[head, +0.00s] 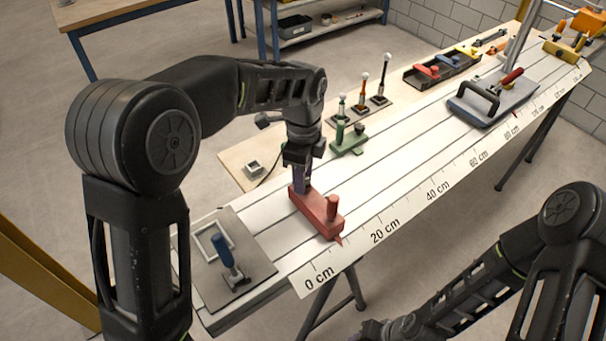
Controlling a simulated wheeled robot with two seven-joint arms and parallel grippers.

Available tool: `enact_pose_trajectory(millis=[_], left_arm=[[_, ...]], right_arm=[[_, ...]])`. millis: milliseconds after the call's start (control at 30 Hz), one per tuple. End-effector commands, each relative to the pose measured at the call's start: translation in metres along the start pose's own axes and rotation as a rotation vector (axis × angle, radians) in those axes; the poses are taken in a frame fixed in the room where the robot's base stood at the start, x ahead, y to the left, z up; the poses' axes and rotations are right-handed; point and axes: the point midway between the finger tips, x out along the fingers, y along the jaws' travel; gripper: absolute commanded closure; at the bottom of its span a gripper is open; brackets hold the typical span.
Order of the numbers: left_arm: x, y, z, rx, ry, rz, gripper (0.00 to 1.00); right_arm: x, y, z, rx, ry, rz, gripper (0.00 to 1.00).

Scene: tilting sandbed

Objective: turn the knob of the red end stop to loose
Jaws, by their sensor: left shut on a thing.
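The red end stop (318,213) lies across the white grooved board near its low-number end, with its red pointer at the scale between 0 and 20 cm. A red upright post (332,207) stands on its front part. My left gripper (302,186) points down onto the rear part of the end stop and is shut on its knob, which the fingers mostly hide. I cannot tell which way the knob is turned. My right arm is low at the bottom right, and its gripper (372,330) shows only in part at the bottom edge.
A blue-handled clamp (222,250) sits on the near end plate. Small posts stand behind the board.

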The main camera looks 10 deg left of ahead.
Motion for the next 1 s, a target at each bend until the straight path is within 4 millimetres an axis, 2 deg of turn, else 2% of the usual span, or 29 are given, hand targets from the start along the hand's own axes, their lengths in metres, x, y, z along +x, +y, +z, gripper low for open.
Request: enact_pose_trajectory(millis=[467, 767, 1000], left_arm=[[-0.0003, -0.0002, 0.0, -0.074, 0.001, 0.0, 1.0], [-0.0002, -0.0004, 0.0001, -0.267, 0.0, -0.001, 1.0], [-0.0002, -0.0003, -0.0001, -0.488, 0.001, 0.0, 1.0]], right_arm=[[0.0002, 0.0001, -0.0001, 0.0, 0.0, 0.0, 0.64], [0.0009, 0.0003, -0.0002, 0.0, 0.0, 0.0, 0.64], [0.0018, 0.0005, -0.0003, -0.001, 0.001, -0.001, 0.64]])
